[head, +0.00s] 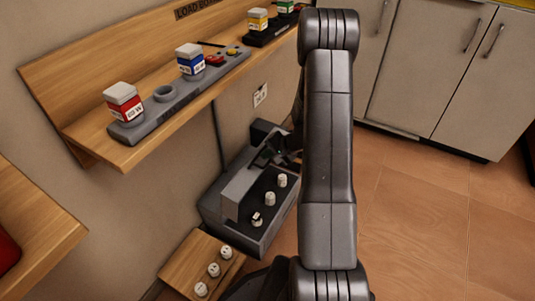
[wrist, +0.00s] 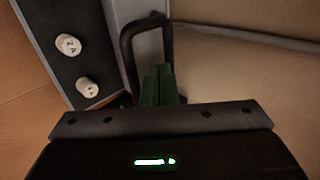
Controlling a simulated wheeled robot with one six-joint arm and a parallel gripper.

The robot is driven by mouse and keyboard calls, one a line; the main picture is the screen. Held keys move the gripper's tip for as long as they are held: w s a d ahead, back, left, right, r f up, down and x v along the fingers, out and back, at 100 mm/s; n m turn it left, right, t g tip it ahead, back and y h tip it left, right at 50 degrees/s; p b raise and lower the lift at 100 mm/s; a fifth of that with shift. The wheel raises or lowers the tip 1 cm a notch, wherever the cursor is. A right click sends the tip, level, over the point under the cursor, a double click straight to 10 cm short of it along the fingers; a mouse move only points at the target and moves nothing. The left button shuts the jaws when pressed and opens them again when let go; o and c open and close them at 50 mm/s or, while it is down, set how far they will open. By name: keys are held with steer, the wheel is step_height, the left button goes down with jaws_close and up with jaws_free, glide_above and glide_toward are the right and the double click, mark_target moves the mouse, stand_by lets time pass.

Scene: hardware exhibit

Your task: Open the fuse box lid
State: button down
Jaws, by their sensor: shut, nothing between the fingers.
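The grey fuse box (head: 240,232) sits low against the wall in the head view, left of my arm. Its grey lid (head: 238,190) stands raised at the wall side, leaving the dark inner panel and white fuses (head: 282,181) exposed. The lid's dark loop handle (wrist: 128,50) shows in the wrist view. My gripper (wrist: 158,72) is shut and empty, its green fingertips overlapping the loop's opening; whether they touch it I cannot tell. In the head view my gripper (head: 283,150) is small and dark at the lid's far end, partly hidden by my arm.
A wooden shelf (head: 75,118) above the box holds red-labelled (head: 123,103) and blue-labelled (head: 190,62) jars. A small wooden block (head: 190,260) with white fuses stands in front of the box. Cabinets (head: 430,70) stand behind; the tiled floor at right is clear.

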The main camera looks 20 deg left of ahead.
steer(key=a+r+h+p, duration=0.1)
steer(key=p, duration=0.2)
steer(key=shift+s, duration=0.1)
steer(key=a+h+p, duration=0.1)
steer(key=p, duration=0.2)
steer(key=shift+a+r, duration=0.1)
steer(key=shift+r, duration=0.1)
steer(key=a+p, duration=0.1)
steer(key=a, duration=0.5)
steer(key=shift+w+r+h, duration=0.3)
steer(key=shift+w, duration=0.1)
steer(key=shift+r, duration=0.1)
steer(key=p+v, duration=0.4)
steer(key=v, duration=0.5)
steer(key=shift+a+r, duration=0.2)
steer(key=shift+r, duration=0.4)
